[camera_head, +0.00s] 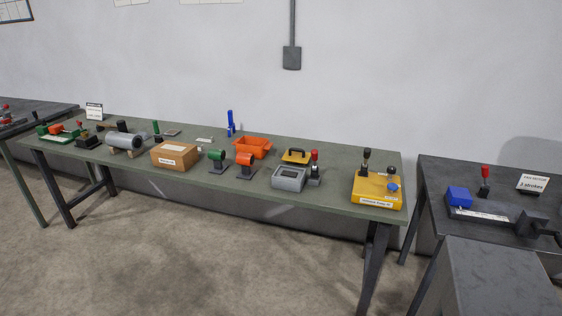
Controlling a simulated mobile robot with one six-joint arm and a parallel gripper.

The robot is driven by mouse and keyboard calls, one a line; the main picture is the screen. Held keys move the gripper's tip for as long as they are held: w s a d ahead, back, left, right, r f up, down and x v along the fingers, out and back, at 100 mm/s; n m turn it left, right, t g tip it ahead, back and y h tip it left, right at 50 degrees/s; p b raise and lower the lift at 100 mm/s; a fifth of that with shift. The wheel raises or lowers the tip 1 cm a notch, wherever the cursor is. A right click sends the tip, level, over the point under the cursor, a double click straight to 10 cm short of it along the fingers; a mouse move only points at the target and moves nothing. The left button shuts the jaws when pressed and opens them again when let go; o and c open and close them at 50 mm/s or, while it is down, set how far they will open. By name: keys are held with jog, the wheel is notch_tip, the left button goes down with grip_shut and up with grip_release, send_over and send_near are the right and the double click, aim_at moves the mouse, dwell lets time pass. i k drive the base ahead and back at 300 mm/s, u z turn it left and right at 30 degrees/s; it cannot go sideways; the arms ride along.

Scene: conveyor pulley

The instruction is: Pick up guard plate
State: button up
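An orange bin (252,147) stands left of the plate, with orange (245,159) and green (217,155) rollers on stands nearby. A yellow base with levers (377,190) is at the right end. A dark table (500,195) stands farther right. The floor in front is clear.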

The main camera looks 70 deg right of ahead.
aim_at(294, 155)
jog(key=z, duration=0.25)
jog(key=i, duration=1.25)
jog(key=k, duration=0.1)
jog(key=z, duration=1.55)
